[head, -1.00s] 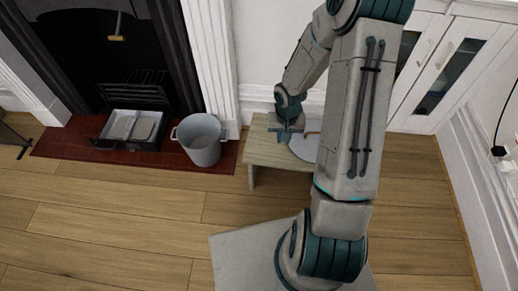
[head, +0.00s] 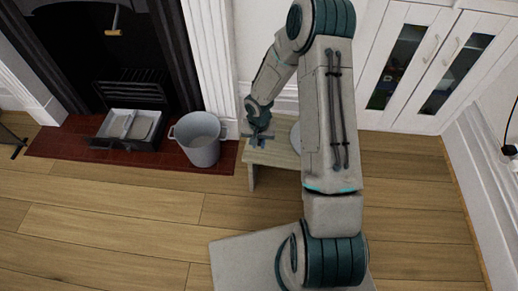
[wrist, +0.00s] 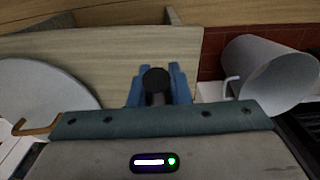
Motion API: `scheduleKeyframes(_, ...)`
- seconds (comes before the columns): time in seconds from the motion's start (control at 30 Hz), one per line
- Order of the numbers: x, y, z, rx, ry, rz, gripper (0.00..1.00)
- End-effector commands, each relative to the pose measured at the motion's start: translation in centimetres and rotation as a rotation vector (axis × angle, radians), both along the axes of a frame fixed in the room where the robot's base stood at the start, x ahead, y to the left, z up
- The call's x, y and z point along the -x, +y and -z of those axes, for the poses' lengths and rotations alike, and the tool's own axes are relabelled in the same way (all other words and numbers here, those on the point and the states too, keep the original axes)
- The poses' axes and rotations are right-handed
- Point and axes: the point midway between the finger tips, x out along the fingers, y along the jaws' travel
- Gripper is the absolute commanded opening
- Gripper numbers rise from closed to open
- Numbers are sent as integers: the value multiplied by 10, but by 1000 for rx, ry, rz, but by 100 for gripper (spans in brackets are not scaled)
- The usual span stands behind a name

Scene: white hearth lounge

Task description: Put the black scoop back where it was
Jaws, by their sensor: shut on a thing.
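My gripper (head: 258,140) is above the left end of the low wooden table (head: 285,158). In the wrist view its blue fingers (wrist: 158,88) are shut on a black, round-ended piece, the black scoop (wrist: 155,80), seen end-on. The rest of the scoop is hidden behind the gripper body in the wrist view, and it is too small to make out in the head view.
A grey bucket (head: 199,142) stands left of the table on the red hearth (head: 70,150). An ash tray box (head: 128,128) sits before the grate. A pale round dish (wrist: 40,85) lies on the table. A gold-ended tool (head: 114,32) hangs in the fireplace.

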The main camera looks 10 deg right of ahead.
Motion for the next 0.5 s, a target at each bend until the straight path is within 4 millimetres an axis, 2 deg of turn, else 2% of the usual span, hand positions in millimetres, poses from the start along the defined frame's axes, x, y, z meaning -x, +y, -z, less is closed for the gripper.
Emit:
scheduleKeyframes(0.1,1,0,22,0,3,-1,0)
scheduleKeyframes(0.2,1,0,35,0,2,-1,0)
scheduleKeyframes(0.5,0,0,35,0,0,0,0)
